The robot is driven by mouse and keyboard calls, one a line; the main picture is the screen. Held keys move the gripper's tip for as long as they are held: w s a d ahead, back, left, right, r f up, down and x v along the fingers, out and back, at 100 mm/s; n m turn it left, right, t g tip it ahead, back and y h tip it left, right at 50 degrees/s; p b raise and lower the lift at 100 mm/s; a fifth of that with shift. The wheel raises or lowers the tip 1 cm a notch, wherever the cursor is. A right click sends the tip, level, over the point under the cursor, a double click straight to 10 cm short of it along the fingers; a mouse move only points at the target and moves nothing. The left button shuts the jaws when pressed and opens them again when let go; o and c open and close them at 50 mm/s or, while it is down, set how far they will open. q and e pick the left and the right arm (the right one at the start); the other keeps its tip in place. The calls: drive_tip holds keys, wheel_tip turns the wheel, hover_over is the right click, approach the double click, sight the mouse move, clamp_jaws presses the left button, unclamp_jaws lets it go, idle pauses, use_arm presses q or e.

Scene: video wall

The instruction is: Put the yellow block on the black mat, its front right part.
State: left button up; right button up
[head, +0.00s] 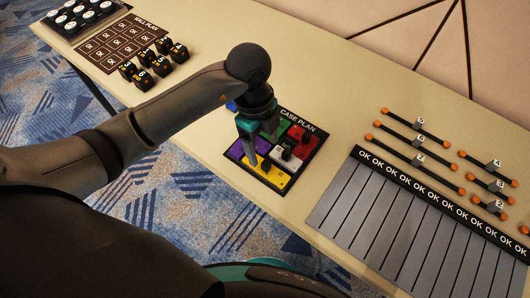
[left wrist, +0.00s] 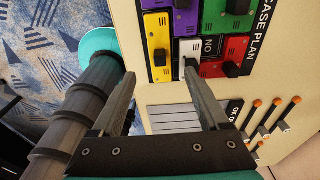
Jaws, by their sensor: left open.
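The black mat (head: 318,146), marked CASE PLAN, lies on the table with coloured blocks on it. The yellow block (head: 272,178) lies at its front right part, partly hidden by my left gripper (head: 262,160). It also shows in the left wrist view (left wrist: 161,75), low on the mat and between the fingers in the picture. My left gripper is open, fingers pointing down, close over the yellow block. It holds nothing that I can see. My right gripper is not in view.
Purple (head: 236,149), white (head: 291,162) and red (head: 303,134) blocks sit close around the yellow one. To the right are a grey slotted panel (head: 365,210) and several orange-ended bars (head: 420,125). Black numbered blocks (head: 143,78) stand at the left. Bare table lies behind the mat.

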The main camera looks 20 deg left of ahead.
use_arm(q)
drive_tip(key=r, duration=0.4)
drive_tip(key=shift+w+a+r+p, duration=0.1)
drive_tip(key=shift+a+r+p, duration=0.15)
drive_tip(key=shift+r+p, duration=0.15)
